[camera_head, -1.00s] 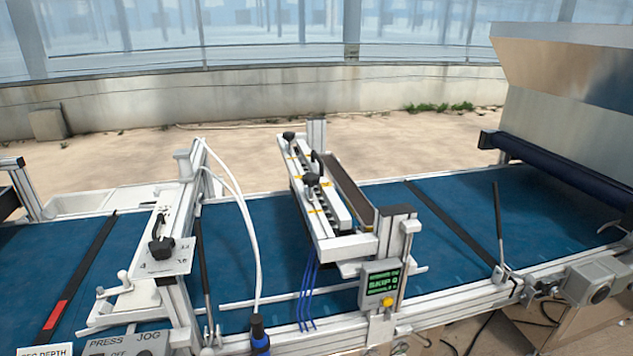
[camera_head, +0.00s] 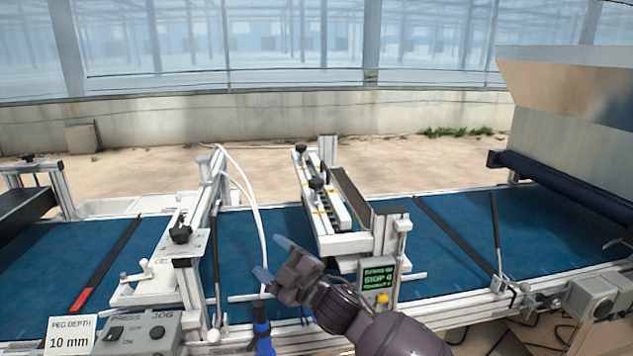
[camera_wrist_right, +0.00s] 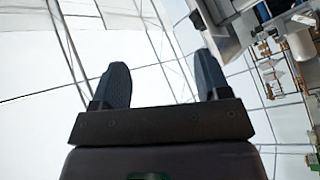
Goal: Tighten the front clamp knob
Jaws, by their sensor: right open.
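A white seeding bar (camera_head: 342,244) crosses the blue belt. It carries two black knobs: a nearer one (camera_head: 317,184) and a farther one (camera_head: 301,149). Another black knob (camera_head: 180,232) sits on a pale plate on the left frame. I cannot tell for certain which is the front clamp knob; the nearer one on the bar fits the name. My right gripper (camera_head: 270,260) is open and empty, below and left of the bar's near end, apart from all knobs. In the right wrist view its two fingers (camera_wrist_right: 161,82) are spread with nothing between. My left gripper is not in view.
A counter box with a green display (camera_head: 378,278) stands right beside my right arm. A press/jog box (camera_head: 140,330) is at lower left. A metal hopper (camera_head: 565,100) stands at right.

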